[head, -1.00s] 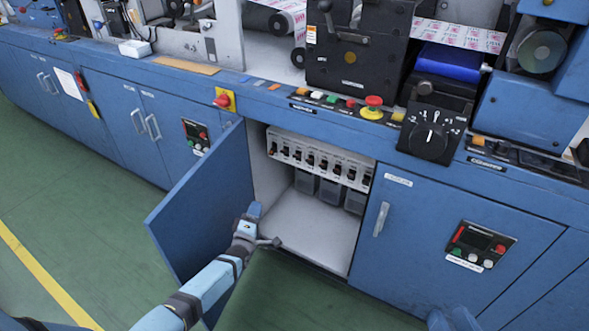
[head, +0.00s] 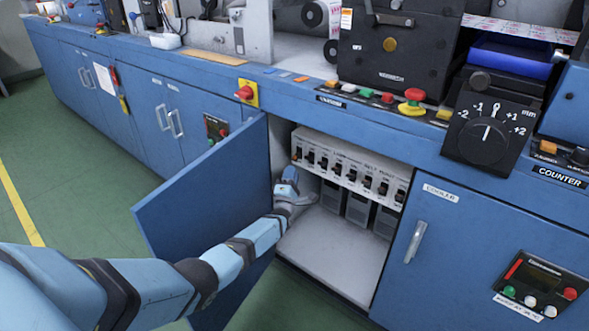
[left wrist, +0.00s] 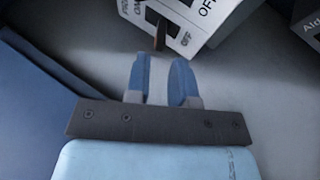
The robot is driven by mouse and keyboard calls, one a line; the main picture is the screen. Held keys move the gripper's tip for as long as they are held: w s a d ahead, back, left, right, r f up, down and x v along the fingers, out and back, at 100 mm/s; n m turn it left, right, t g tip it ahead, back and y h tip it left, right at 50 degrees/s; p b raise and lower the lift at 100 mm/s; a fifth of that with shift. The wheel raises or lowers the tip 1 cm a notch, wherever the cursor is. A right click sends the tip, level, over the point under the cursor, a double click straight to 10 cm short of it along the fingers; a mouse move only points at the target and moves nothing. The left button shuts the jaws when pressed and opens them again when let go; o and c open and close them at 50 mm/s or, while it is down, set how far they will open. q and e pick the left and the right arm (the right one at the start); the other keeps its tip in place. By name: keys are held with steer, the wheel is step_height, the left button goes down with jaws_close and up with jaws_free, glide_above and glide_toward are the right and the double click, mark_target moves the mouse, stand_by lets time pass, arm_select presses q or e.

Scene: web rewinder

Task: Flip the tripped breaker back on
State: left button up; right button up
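A row of black-levered breakers on a white panel (head: 350,168) runs across the top of the open cabinet. The leftmost breaker lever (head: 298,153) looks brownish, unlike the others. My left gripper (head: 289,178) is inside the cabinet opening, just below the left end of the row. In the left wrist view its two blue fingers (left wrist: 160,62) are parted with an empty gap, and the lever is just ahead of that gap, apparently not between them. My right gripper is out of view.
The cabinet door (head: 205,195) stands open to the left, with my left arm passing in front of it. Dark boxes (head: 358,207) stand under the breakers. The cabinet floor (head: 330,255) is bare. A closed door (head: 465,250) is on the right.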

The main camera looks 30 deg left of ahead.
mark_target(295, 161)
arm_select(q)
steer(key=b+x, duration=0.1)
steer(key=x, duration=0.3)
steer(key=shift+w+r, duration=0.1)
steer(key=shift+w, duration=0.1)
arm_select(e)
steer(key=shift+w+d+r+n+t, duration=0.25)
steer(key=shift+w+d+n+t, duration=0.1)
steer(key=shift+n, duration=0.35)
arm_select(q)
steer(key=shift+c, duration=0.2)
jaws_close()
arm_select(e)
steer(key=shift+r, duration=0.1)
